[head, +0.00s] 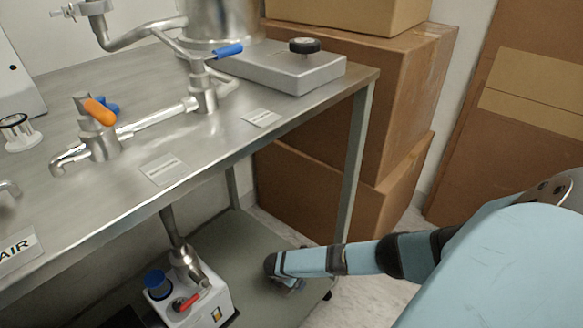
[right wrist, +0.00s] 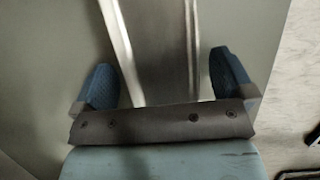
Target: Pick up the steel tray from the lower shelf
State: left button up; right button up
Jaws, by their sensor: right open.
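The lower shelf (head: 255,262) is a grey-green board under the steel table. In the right wrist view the steel tray (right wrist: 158,50) is a long narrow grey piece with bright raised edges, running up the picture between my fingers. My right gripper (right wrist: 160,82) is open, with one blue fingertip on each side of the tray and a visible gap at each. In the head view the right gripper (head: 297,284) is low over the shelf's right end, mostly hidden behind my own wrist. I cannot make out the tray there. My left gripper is not in view.
A white pump unit (head: 190,298) with a blue cap and red lever stands on the lower shelf, left of my arm. The tabletop (head: 205,150) with steel valves overhangs the shelf. A table leg (head: 353,165) stands close behind my forearm. Cardboard boxes (head: 345,105) stack behind.

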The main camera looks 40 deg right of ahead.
jog(key=c, duration=0.9)
jog(key=shift+c, duration=0.2)
